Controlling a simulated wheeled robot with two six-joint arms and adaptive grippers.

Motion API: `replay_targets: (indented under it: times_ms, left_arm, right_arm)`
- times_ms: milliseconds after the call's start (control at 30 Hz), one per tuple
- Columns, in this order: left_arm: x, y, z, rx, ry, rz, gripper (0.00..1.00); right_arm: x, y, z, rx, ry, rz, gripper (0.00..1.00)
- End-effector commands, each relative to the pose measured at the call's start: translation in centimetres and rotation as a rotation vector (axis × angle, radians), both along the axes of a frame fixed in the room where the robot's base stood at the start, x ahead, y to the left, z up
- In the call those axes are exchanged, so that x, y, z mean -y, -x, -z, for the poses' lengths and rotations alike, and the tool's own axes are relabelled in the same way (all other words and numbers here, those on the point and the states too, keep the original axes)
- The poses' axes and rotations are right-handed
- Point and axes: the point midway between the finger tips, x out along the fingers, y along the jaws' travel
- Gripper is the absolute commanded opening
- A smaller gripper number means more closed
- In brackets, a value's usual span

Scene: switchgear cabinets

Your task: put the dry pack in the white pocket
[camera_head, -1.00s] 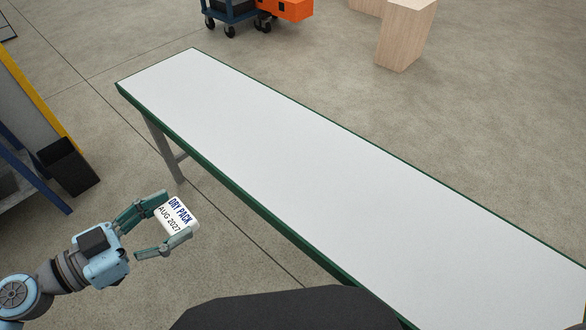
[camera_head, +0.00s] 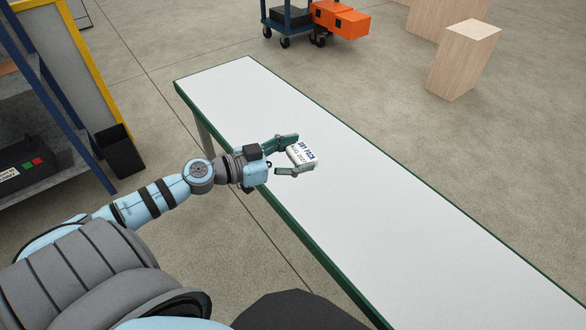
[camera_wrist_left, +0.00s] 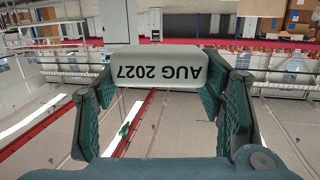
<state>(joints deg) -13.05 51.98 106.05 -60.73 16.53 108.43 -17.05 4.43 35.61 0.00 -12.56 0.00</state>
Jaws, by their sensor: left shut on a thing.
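The dry pack (camera_head: 303,154) is a small white block with dark lettering reading "DRY PACK" and "AUG 2027". My left gripper (camera_head: 292,154) is shut on it, one green finger on each side. In the head view the pack appears over the white-topped table, near its left long edge; I cannot tell its height exactly. In the left wrist view the pack (camera_wrist_left: 157,67) sits between the fingertips with its date upside down. My right gripper is not in view. I see no white pocket that I can make out.
The long white table (camera_head: 400,210) with a green edge is otherwise bare. A shelf rack and a black bin (camera_head: 119,150) stand at the left. A blue cart (camera_head: 288,20) with orange boxes (camera_head: 340,20) and wooden blocks (camera_head: 463,60) stand beyond the table.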

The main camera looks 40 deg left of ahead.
Motion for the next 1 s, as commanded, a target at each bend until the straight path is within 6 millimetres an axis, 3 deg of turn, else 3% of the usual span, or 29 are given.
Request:
replay_targets:
  times_ms: [100, 233, 367, 500, 600, 833, 1000]
  left_arm:
    - [-3.9, -2.3, 0.4, -0.004, 0.009, -0.128, 0.35]
    - [-6.0, -3.2, 1.8, -0.009, 0.016, -0.199, 0.35]
    - [-6.3, -3.3, 5.9, -0.010, 0.015, -0.207, 0.35]
    - [-6.2, -3.3, 12.0, -0.011, 0.016, -0.205, 0.35]
    - [-6.2, -3.3, 15.3, -0.011, 0.016, -0.205, 0.35]
    - [-6.2, -3.3, 18.2, -0.010, 0.015, -0.204, 0.35]
    - [-6.2, -3.3, 21.5, -0.010, 0.015, -0.203, 0.35]
  right_arm:
    - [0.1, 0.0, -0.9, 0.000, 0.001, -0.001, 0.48]
    - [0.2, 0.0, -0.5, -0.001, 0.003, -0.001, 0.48]
    - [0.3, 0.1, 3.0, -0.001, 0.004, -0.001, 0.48]
    - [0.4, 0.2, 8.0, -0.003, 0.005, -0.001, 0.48]
    - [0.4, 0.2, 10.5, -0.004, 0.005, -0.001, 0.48]
    - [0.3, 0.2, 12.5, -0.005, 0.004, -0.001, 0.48]
    - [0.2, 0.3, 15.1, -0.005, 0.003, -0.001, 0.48]
